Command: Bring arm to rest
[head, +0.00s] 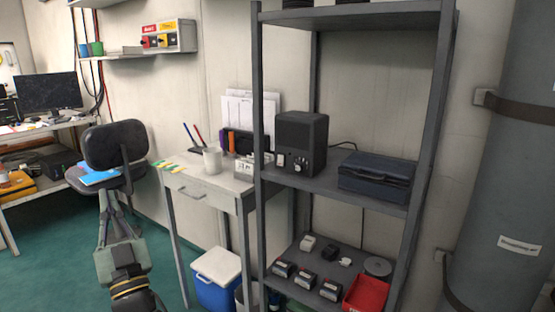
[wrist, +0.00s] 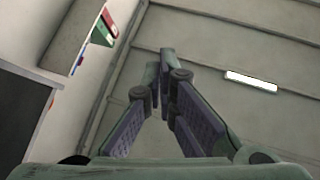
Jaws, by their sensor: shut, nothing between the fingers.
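My gripper (head: 108,196) shows at the lower left of the head view, with its fingers pointing up and away from me. In the head view it appears in front of the green floor and the office chair (head: 115,145), touching nothing that I can see. In the wrist view, the two fingers of my gripper (wrist: 160,68) come together at their tips with nothing between them. Behind them is a pale ceiling with a lit lamp (wrist: 250,81). Most of my arm is out of view.
Green floor (head: 55,245) is clear at left.

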